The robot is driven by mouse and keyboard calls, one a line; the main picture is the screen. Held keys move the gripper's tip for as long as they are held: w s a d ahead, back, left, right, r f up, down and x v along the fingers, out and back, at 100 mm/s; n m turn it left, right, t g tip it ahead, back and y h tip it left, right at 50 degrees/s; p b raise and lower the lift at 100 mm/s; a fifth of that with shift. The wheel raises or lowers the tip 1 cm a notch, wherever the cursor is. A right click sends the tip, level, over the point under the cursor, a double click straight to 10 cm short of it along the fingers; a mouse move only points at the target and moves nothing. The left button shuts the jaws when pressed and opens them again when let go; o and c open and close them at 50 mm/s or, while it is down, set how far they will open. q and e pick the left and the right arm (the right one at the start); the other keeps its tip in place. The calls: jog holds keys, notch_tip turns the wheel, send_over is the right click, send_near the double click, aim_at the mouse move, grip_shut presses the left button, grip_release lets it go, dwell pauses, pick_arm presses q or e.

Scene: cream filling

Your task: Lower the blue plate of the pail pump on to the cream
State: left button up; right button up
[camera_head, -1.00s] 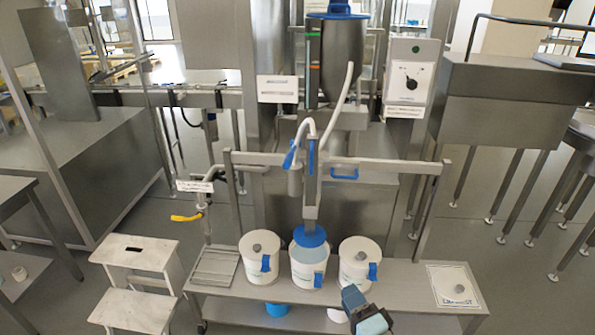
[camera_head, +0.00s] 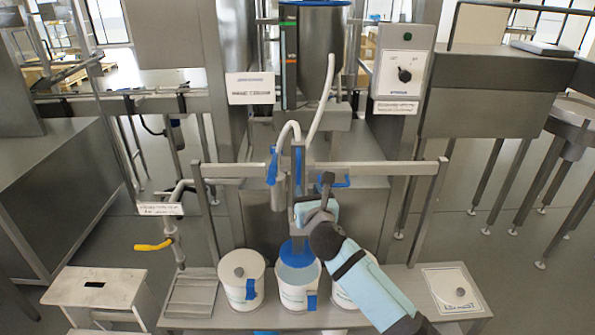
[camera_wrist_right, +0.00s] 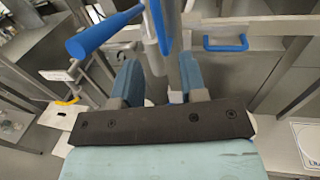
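The pail pump has a grey upright (camera_head: 298,170) with a blue strip and a blue plate (camera_head: 297,250) at its foot. The plate is at the mouth of the middle white pail (camera_head: 298,291); I cannot tell whether it touches the cream, which it hides. My right gripper (camera_head: 314,207) is in front of the upright, above the plate. In the right wrist view its two blue fingers are apart, with the upright (camera_wrist_right: 172,52) showing behind the gap; no grip on it shows. A blue lever (camera_wrist_right: 105,30) is at upper left and a blue U-shaped handle (camera_wrist_right: 226,44) at upper right. My left gripper is out of view.
A white pail (camera_head: 241,287) stands left of the middle one; another (camera_head: 343,290) on the right is partly hidden by my arm. A grey crossbar (camera_head: 395,168) spans behind the pump. The bench (camera_head: 410,285) has a white board (camera_head: 452,290) at right; white steps (camera_head: 95,288) stand at left.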

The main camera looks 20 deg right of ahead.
aim_at(299, 173)
jog(key=w, duration=1)
jog(key=shift+w+d, duration=0.25)
jog(key=shift+d, duration=0.15)
grip_shut()
